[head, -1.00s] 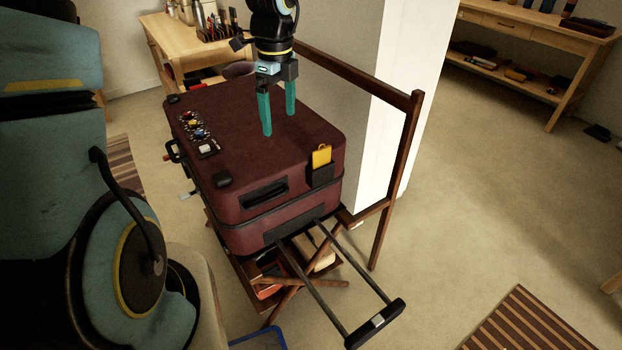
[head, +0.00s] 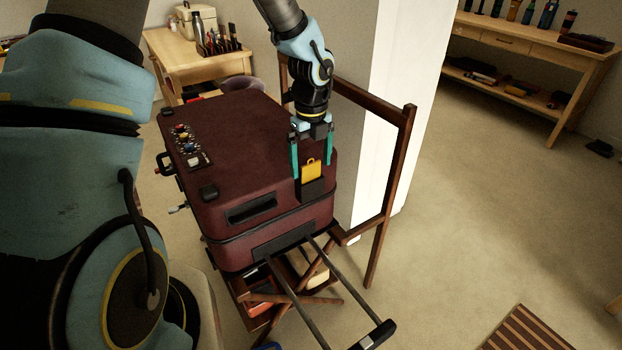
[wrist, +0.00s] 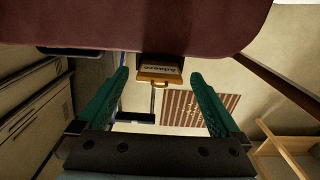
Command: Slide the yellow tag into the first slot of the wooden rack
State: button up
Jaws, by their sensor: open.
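The yellow tag (head: 311,169) stands upright in a black pocket (head: 312,190) at the near right edge of the suitcase's top. In the wrist view the tag (wrist: 160,80) shows edge-on with a white lettered label, ahead of the fingertips. My gripper (head: 312,171) is open, its two green fingers on either side of the tag in the head view. I cannot tell whether they touch it. A small wooden rack (head: 222,48) holding several upright tools stands on the table at the back left; I cannot make out its single slots.
The maroon suitcase (head: 235,135) lies on a folding wooden stand (head: 405,140) whose upright frame rises close to my gripper's right. Its pulled-out handle (head: 372,335) juts to the front. Small coloured items (head: 184,140) lie at its left edge.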

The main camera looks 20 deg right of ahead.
notch_tip(320, 180, down, 2)
jog(key=shift+f, duration=0.1)
jog(key=c, duration=1.3)
